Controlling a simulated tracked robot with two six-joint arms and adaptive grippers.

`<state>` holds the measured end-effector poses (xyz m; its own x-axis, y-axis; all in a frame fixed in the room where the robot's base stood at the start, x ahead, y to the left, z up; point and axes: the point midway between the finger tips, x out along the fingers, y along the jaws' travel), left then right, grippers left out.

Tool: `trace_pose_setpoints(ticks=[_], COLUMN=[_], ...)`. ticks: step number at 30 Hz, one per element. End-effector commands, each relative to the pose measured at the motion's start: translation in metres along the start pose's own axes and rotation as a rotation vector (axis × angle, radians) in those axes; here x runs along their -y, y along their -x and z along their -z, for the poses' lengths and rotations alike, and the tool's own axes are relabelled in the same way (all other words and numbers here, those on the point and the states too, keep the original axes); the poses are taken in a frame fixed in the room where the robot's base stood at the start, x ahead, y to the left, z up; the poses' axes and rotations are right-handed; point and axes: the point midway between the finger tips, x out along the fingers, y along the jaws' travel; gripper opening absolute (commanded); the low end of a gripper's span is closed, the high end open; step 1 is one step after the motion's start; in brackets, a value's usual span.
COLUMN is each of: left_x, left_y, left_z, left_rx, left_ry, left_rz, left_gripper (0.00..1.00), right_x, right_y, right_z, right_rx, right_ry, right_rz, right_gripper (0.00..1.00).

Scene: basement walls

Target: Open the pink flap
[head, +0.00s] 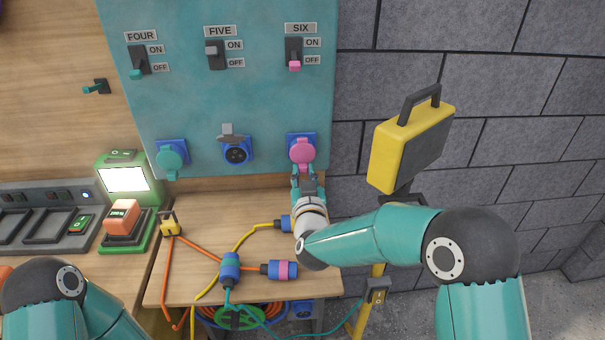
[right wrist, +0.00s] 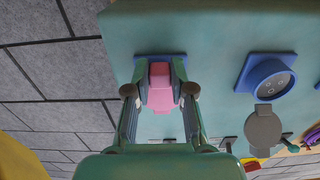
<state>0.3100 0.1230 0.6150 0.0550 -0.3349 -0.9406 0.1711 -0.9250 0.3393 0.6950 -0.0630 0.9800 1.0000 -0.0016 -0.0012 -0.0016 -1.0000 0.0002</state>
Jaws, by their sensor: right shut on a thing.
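The pink flap (head: 302,150) is a round cover on the blue socket mount (head: 315,138) below the SIX switch. In the head view it lies over the socket, whose face is hidden. My right gripper (head: 303,172) reaches up to the flap's lower edge. In the right wrist view, the two fingers of my right gripper (right wrist: 160,92) are on either side of the pink flap (right wrist: 160,74) and shut on its pink tab. My left arm shows at the lower left in the head view, but its gripper is out of view.
The teal panel (head: 185,100) also carries a socket with a teal flap (head: 170,158) and an open socket with a grey flap (head: 232,140). A wooden table (head: 200,203) below holds cables and plugs. A yellow box (head: 410,145) stands close on the right.

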Motion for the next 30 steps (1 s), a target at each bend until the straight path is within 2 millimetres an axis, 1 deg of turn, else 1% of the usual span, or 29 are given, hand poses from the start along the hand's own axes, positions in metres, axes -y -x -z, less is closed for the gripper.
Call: trace_pose_setpoints(ticks=[8, 14, 20, 23, 30], left_x=[-0.001, -0.005, -0.014, -0.021, -0.039], left_y=[0.002, 0.014, 0.039, 0.057, 0.109], left_z=[0.000, 0.000, 0.000, 0.000, -0.001], left_rx=[0.000, 0.000, 0.000, 0.000, 0.000], left_ry=[0.000, 0.000, 0.000, 0.000, 0.000], left_rz=[0.000, 0.000, 0.000, 0.000, 0.000], left_gripper=[0.00, 0.00, 0.00, 0.00, 0.00], right_x=[0.000, 0.000, 0.001, 0.000, 0.001], right_y=[0.000, 0.004, 0.011, 0.016, 0.026], right_z=[0.002, 0.007, 0.015, 0.020, 0.031], right_rx=[0.004, 0.050, 0.155, 0.221, 0.386], right_ry=[0.000, 0.000, -0.001, -0.001, -0.001], right_rz=[0.000, 0.000, 0.001, 0.000, 0.000], right_gripper=[0.00, 0.00, 0.00, 0.00, 0.00])
